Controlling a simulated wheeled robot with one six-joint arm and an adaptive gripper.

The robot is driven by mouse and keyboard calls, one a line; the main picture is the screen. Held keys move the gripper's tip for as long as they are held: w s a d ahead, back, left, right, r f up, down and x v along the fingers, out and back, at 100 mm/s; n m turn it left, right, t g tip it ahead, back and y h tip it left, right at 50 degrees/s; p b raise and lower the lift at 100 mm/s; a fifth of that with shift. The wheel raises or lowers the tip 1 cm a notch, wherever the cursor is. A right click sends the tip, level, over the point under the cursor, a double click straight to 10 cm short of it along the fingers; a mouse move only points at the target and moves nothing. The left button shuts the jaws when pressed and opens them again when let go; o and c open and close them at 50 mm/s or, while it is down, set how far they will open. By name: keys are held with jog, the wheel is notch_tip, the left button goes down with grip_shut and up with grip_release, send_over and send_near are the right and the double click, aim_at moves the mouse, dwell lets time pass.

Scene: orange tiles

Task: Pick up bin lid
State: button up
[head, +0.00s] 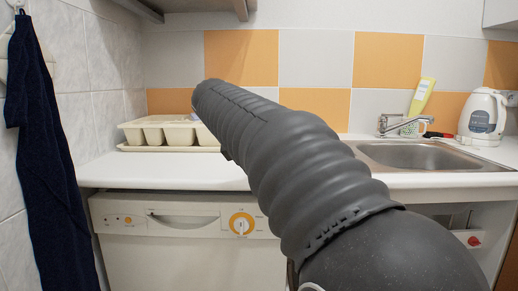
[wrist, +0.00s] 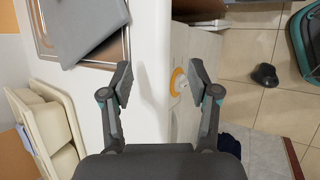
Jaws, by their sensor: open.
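A flat grey panel (wrist: 85,28), which looks like the bin lid, lies at the upper left of the wrist view, over part of the metal sink area. I cannot tell for certain that it is the lid. It does not show in the head view, where my arm covers much of the counter. My gripper (wrist: 160,83) is open and empty in the wrist view. Its fingertips are apart, over the front edge of the white counter, and the panel is beyond them to the upper left, not touched. In the head view my arm hides the gripper.
A cream dish rack (head: 168,132) stands at the counter's left. The sink (head: 415,156), a tap (head: 388,124) and a white kettle (head: 483,117) are at the right. A dishwasher (head: 160,250) is below. A dark object (wrist: 264,75) lies on the floor. A dark towel (head: 45,150) hangs left.

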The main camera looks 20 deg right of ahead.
jog(key=w+d+r+n+g+h+p, duration=0.1)
jog(key=w+d+r+n+g+h, duration=0.1)
jog(key=w+d+r+n+h, duration=0.3)
jog(key=w+d+r+g+p, duration=0.1)
jog(key=w+d+r+g, duration=0.15)
jog(key=w, duration=0.45)
jog(key=x, duration=0.8)
jog(key=shift+w+d+r, duration=0.2)
jog(key=shift+r, duration=0.1)
jog(key=shift+w+x, duration=0.2)
jog(key=shift+x, duration=1.15)
jog(key=shift+w+x, duration=0.25)
jog(key=shift+x, duration=1.1)
jog(key=shift+r, duration=0.1)
grip_shut()
